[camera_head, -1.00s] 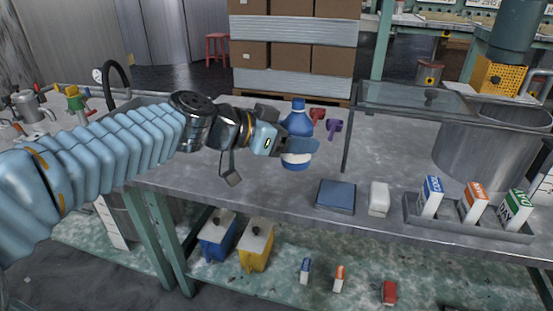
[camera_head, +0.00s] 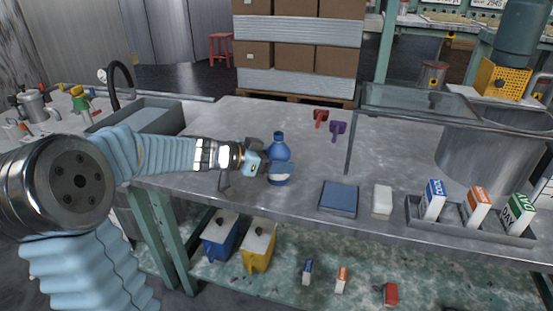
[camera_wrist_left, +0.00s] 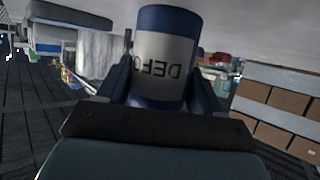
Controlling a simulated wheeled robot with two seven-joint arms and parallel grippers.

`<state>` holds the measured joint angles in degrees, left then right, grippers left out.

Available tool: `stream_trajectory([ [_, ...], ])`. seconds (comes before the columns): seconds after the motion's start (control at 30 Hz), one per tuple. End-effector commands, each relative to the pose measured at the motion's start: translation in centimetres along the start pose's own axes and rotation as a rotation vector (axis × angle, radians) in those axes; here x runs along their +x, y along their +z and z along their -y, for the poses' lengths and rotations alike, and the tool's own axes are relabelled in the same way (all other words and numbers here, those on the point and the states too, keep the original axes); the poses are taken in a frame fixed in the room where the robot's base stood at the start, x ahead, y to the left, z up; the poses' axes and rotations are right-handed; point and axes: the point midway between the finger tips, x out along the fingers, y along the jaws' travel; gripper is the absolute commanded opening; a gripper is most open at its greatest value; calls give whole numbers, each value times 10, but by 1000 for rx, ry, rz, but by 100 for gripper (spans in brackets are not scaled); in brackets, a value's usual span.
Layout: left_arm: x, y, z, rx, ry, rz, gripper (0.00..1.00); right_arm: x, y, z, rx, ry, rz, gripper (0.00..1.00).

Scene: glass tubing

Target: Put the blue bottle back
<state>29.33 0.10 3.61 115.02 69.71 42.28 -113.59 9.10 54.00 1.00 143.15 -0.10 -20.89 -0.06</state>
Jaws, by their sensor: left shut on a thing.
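The blue bottle (camera_head: 280,150) has a white label and is upright at the middle of the grey workbench (camera_head: 230,115). My left gripper (camera_head: 268,168) is shut on its lower body from the left. In the left wrist view the bottle (camera_wrist_left: 165,20) appears upside down between the two fingers (camera_wrist_left: 165,85), with part of a dark-lettered label showing. Whether its base touches the bench is hard to tell. My right gripper is out of view.
A blue pad (camera_head: 338,198) and a white block (camera_head: 382,199) lie right of the bottle. A grey tray (camera_head: 455,222) holds several cartons. Red (camera_head: 321,117) and purple (camera_head: 337,129) items lie behind. A large metal pot (camera_head: 480,150) stands at right, a sink (camera_head: 150,118) at left.

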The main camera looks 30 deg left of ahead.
Motion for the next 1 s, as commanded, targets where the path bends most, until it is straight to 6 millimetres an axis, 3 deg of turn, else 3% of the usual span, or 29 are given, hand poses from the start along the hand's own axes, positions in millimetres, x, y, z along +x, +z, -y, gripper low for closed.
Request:
stream_trajectory([
  [0.27,1,2,0,1,0,-1,30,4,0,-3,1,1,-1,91],
  [0.3,0,1,0,0,0,0,72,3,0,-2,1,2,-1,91],
  [0.43,0,0,0,0,0,0,92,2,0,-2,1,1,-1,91],
  [0.8,-3,-2,0,1,-2,0,92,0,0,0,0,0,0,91],
  [1.0,-42,-1,1,4,-7,-2,92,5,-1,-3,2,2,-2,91],
])
